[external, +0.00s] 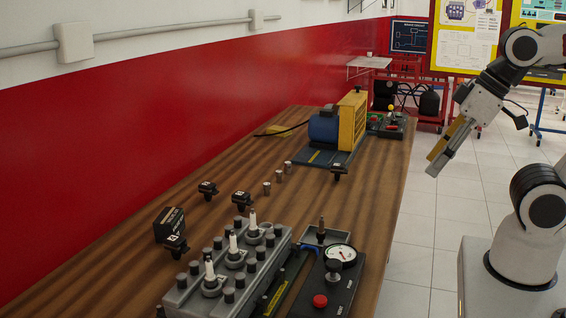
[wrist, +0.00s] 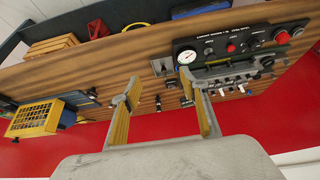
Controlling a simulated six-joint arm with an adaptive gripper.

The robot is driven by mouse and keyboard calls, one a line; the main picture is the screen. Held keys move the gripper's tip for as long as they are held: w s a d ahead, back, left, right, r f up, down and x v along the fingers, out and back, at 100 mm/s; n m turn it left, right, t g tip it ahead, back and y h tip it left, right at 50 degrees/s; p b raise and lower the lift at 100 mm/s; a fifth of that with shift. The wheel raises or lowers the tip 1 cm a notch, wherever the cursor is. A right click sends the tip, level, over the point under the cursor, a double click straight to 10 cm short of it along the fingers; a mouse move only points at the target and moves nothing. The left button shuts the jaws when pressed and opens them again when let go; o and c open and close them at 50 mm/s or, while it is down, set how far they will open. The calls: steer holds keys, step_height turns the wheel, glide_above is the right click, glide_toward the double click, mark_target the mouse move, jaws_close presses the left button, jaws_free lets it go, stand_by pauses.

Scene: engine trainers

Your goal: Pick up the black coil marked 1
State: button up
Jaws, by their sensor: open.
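A larger black block with a white label (external: 169,226) is nearer the camera at left. The marks are too small to read, so I cannot tell which coil is marked 1. My gripper (external: 437,163) is open and empty, raised at the right, beyond the table edge. Its parted fingers (wrist: 160,78) show in the wrist view.
The wooden table (external: 130,258) holds a grey engine block with spark plugs (external: 222,280), a gauge panel (external: 330,283), several small metal cylinders (external: 278,176), and a blue motor with yellow guard (external: 352,120). A red wall (external: 120,130) runs along the left.

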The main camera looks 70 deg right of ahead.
stand_by(0.3)
steer(key=n+t+h, duration=0.1)
steer(key=t, duration=0.6)
glide_above(344, 165)
steer(key=s, duration=0.2)
step_height(344, 165, down, 14)
steer(key=shift+t+y, duration=0.3)
steer(key=shift+y, duration=0.5)
steer(key=f, duration=0.1)
steer(key=s+f, duration=0.2)
steer(key=shift+s+d+f, duration=0.15)
steer(key=shift+s+f, duration=0.1)
steer(key=shift+f, duration=0.1)
steer(key=shift+s+f+y, duration=0.3)
steer(key=shift+s+f, duration=0.05)
steer(key=shift+f, duration=0.05)
